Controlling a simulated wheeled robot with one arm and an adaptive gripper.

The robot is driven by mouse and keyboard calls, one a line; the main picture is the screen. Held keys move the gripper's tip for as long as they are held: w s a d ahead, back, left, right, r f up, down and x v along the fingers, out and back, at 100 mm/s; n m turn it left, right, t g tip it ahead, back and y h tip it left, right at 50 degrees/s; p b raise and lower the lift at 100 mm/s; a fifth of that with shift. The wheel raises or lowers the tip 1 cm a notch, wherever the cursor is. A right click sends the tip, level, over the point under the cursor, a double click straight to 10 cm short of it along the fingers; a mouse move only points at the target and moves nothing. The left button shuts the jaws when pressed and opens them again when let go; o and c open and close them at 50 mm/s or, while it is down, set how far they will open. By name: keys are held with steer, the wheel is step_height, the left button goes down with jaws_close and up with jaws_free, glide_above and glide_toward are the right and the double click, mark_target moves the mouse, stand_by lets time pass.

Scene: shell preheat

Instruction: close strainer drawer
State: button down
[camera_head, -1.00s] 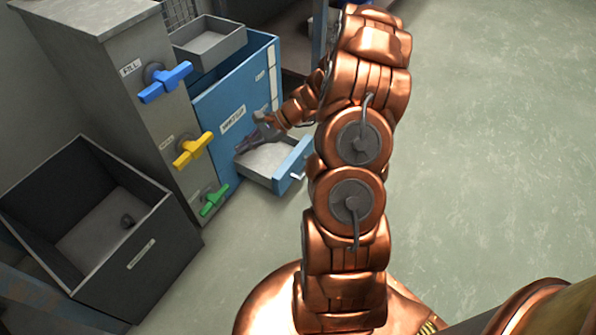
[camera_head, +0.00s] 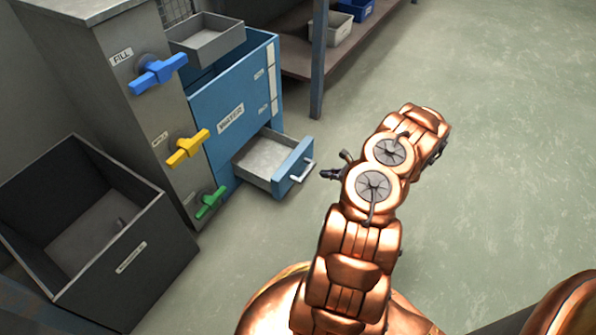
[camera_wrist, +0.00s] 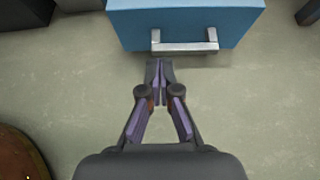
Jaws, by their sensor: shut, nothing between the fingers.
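The strainer drawer (camera_head: 283,166) stands pulled out of the low front of the blue cabinet (camera_head: 233,103). It has a blue front, grey inside and a light handle. In the wrist view its blue front (camera_wrist: 187,20) and grey handle (camera_wrist: 184,42) show at the top. My gripper (camera_head: 328,174) is just right of the drawer front in the head view. In the wrist view my gripper (camera_wrist: 160,70) is shut and empty, its tips just short of the handle. Most of my gripper is hidden behind my arm in the head view.
A grey column with blue (camera_head: 157,73), yellow (camera_head: 187,148) and green (camera_head: 210,203) valve handles stands left of the cabinet. A dark open bin (camera_head: 150,255) is at lower left. A shelf with trays (camera_head: 330,30) is behind. The floor at right is clear.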

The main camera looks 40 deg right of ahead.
steer(key=b, duration=0.4)
glide_toward(292, 169)
steer(key=x, duration=0.3)
steer(key=f+x, duration=0.1)
steer(key=x, duration=0.1)
steer(key=shift+s+a+r, duration=0.1)
steer(key=shift+s, duration=0.25)
steer(key=shift+w+a+r+b, duration=0.15)
steer(key=shift+w+b, duration=0.1)
steer(key=shift+w, duration=0.25)
steer(key=shift+w+a+f+b, duration=0.1)
steer(key=shift+w+b, duration=0.15)
steer(key=shift+w, duration=0.25)
steer(key=shift+r, duration=0.1)
